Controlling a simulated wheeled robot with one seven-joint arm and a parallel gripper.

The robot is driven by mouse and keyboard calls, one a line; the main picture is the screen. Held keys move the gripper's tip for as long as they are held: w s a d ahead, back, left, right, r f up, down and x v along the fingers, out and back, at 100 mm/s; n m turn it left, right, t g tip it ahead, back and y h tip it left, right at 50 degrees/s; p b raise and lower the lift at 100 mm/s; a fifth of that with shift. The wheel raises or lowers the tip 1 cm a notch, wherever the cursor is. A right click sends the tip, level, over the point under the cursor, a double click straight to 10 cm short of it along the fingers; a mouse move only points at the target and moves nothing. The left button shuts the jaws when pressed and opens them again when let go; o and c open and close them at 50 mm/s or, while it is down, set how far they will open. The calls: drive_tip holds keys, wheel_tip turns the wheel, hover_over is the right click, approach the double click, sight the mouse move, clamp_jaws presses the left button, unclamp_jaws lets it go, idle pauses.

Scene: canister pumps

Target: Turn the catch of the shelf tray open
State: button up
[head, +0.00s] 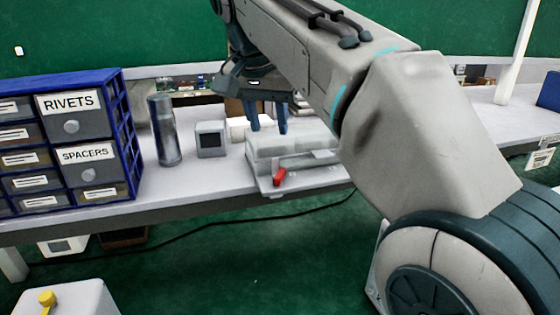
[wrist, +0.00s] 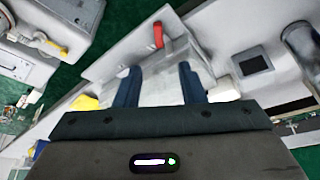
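The shelf tray is a pale grey, box-like unit (head: 300,145) at the front edge of the workbench in the head view. Its red catch (head: 279,177) sits low on the front face and slants. In the wrist view the red catch (wrist: 158,35) stands out beyond my fingertips, in front of the pale tray (wrist: 160,90). My gripper (head: 268,129) is pointed down over the tray's back part, with its two dark blue fingers apart. In the wrist view my gripper (wrist: 160,70) has nothing clearly held between the fingers, and the catch is apart from them.
A blue drawer cabinet (head: 125,125) labelled RIVETS and SPACERS stands at the left. A dark cylinder (head: 164,130) and a small grey box with a dark face (head: 210,139) stand between it and the tray. A pale unit with a yellow knob (head: 75,300) is at lower left.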

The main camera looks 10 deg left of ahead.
sight(279, 173)
drive_tip(key=x, duration=1.3)
drive_tip(key=shift+w+d+f, duration=0.15)
drive_tip(key=shift+w+f, duration=0.05)
drive_tip(key=shift+f, duration=0.05)
clamp_jaws()
